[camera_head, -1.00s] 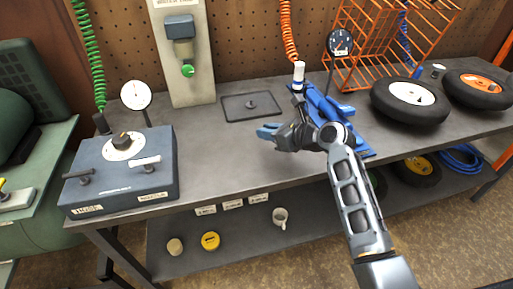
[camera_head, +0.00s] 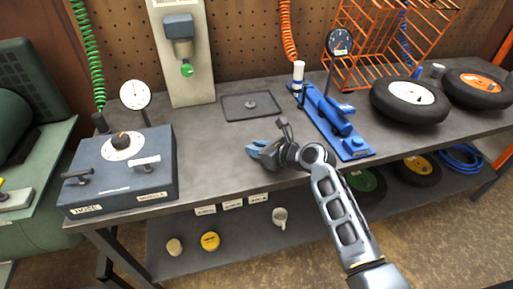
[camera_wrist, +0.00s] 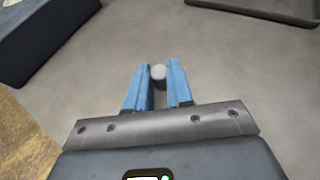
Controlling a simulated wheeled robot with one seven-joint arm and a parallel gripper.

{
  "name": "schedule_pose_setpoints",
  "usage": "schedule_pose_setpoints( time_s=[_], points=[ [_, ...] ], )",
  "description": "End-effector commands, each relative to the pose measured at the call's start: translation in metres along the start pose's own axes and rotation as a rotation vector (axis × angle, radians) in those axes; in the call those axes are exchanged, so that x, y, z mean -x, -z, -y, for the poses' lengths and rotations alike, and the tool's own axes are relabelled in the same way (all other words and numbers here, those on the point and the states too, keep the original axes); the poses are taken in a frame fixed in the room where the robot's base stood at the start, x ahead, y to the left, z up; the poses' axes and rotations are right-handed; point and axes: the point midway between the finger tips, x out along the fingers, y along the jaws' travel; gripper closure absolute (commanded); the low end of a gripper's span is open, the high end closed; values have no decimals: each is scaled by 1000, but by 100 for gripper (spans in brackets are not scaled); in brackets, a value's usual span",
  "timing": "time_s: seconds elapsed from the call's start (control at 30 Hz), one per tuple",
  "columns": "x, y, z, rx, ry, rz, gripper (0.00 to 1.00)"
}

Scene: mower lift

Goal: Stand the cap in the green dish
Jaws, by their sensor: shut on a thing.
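My gripper (camera_head: 256,150) is over the front of the grey bench, left of the blue lift. In the wrist view its two blue fingers (camera_wrist: 157,86) are shut on a small grey round-topped piece, seemingly the cap (camera_wrist: 158,73). The cap's lower part is hidden between the fingers, and I cannot make it out in the head view. I cannot pick out a green dish in either view.
A dark tray (camera_head: 235,113) lies behind my gripper. Cups (camera_head: 210,241) sit on the lower shelf.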

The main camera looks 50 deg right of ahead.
Motion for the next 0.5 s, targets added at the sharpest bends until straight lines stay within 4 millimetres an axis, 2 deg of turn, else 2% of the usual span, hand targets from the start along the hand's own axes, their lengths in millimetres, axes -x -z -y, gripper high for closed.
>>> schedule_pose_setpoints(
  time_s=[0.03, 0.07, 0.3, 0.5],
  points=[
    [-1, 2, 0, 0, 0, 0, 100],
    [-1, 1, 0, 0, 0, 0, 77],
    [0, 1, 0, 0, 0, 0, 54],
    [0, 1, 0, 0, 0, 0, 53]
  ],
)
